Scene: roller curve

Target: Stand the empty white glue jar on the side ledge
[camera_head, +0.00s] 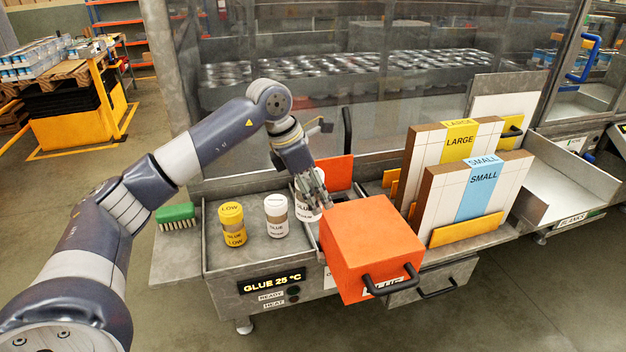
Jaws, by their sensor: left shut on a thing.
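My left gripper (318,201) is shut on a white glue jar (304,207) at the right end of the grey glue tray (240,264). The jar looks upright and is partly hidden by the fingers. Whether it touches the tray floor, and whether it is empty, I cannot tell. A yellow jar marked LOW (232,224) stands further left. The side ledge (172,262) is a metal shelf at the tray's left. My right gripper is not in view.
A green brush (176,215) lies at the back of the ledge; its front is clear. An orange box (370,245) with a black handle is close right of the gripper. LARGE (459,142) and SMALL (484,180) panels stand further right.

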